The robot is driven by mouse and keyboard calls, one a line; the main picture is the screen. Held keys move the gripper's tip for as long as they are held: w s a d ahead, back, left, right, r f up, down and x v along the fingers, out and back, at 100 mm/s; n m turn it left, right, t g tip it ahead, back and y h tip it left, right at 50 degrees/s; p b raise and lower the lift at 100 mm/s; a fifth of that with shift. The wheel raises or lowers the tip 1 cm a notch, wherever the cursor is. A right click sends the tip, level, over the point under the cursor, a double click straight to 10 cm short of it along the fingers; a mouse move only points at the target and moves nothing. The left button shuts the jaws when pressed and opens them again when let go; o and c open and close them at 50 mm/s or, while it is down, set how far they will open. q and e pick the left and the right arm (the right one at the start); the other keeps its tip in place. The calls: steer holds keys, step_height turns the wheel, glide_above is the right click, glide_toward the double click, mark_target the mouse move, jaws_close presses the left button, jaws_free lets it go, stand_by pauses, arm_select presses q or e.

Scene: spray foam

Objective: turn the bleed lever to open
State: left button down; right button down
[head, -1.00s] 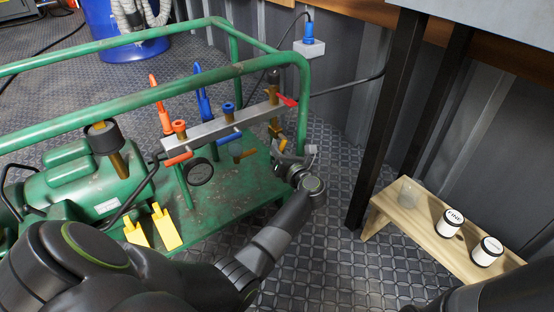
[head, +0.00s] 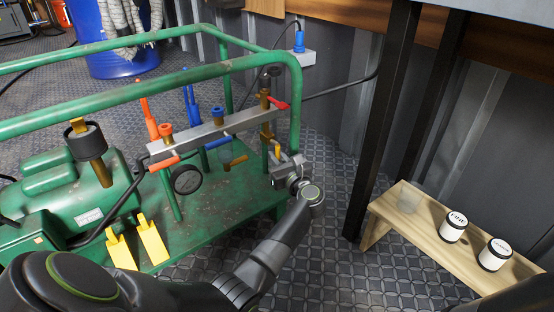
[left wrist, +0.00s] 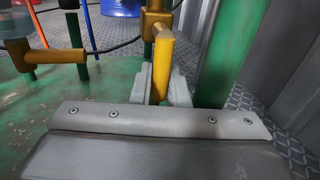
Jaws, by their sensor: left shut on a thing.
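A yellow-brass lever hangs from a brass valve body (head: 267,130) at the right end of the grey manifold bar (head: 215,131). I take it as the bleed lever (head: 277,151). My left gripper (head: 284,162) is shut on it, just inside the green frame post. In the left wrist view the lever (left wrist: 162,62) stands between the two grey fingers (left wrist: 163,88), pointing down from the valve body (left wrist: 156,22), its lower end hidden by the gripper body. My right gripper is not in view.
Green frame rails (head: 140,93) run around the machine. A red lever (head: 278,104), an orange handle (head: 165,163), a blue handle (head: 219,142) and a round gauge (head: 187,180) sit close by. A wooden bench (head: 425,222) with jars stands right. Floor between is clear.

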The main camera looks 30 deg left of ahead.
arm_select(q)
steer(key=c, duration=1.5)
jaws_free()
